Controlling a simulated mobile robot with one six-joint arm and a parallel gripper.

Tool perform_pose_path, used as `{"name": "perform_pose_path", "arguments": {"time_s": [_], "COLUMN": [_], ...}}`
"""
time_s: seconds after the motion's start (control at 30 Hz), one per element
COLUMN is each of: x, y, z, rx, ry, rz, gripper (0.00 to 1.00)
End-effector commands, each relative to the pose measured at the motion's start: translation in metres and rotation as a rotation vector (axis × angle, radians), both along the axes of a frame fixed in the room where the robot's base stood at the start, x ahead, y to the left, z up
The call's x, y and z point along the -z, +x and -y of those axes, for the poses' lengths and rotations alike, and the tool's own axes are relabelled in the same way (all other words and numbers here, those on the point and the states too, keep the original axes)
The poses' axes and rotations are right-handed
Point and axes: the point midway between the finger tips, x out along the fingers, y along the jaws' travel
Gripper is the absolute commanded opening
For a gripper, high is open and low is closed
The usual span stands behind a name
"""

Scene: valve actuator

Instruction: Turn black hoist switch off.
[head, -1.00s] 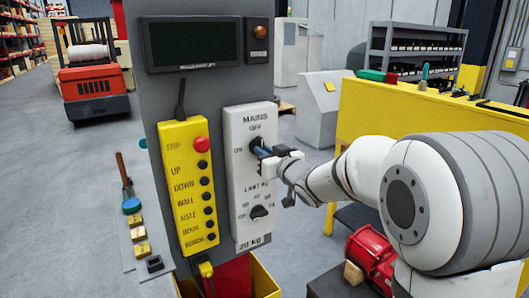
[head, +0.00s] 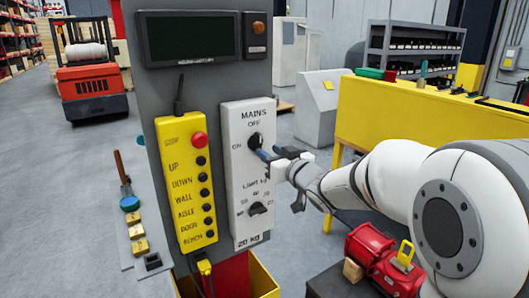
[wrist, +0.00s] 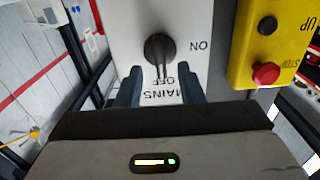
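The black rotary switch (head: 255,141) is at the top of a white panel marked MAINS, with OFF above it and ON to its left in the head view. In the wrist view the knob (wrist: 158,48) has its pointer towards the OFF mark. My gripper (head: 266,156) is just below and right of the knob in the head view. In the wrist view my gripper (wrist: 160,88) is open, with its two blue fingers apart and nothing between them at the tips. The knob appears clear of the fingers.
A second black knob (head: 257,208), marked LIMIT, is lower on the white panel. A yellow pendant (head: 187,185) with a red stop button (head: 199,139) hangs close to the left. A dark screen (head: 193,37) is above. A yellow bench (head: 425,115) stands to the right.

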Motion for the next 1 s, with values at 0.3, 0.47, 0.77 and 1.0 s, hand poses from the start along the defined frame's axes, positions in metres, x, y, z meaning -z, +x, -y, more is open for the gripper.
{"name": "perform_pose_path", "arguments": {"time_s": [0.3,0.47,0.77,1.0], "x": [0.001,0.001,0.002,0.032], "y": [-0.029,-0.03,-0.031,-0.058], "z": [0.02,0.02,0.03,0.101], "rx": [0.001,0.0,0.047,0.361], "ry": [0.0,-0.001,-0.02,-0.165], "rz": [0.0,-0.001,-0.02,-0.237], "gripper": [0.35,0.35,0.35,0.35]}}
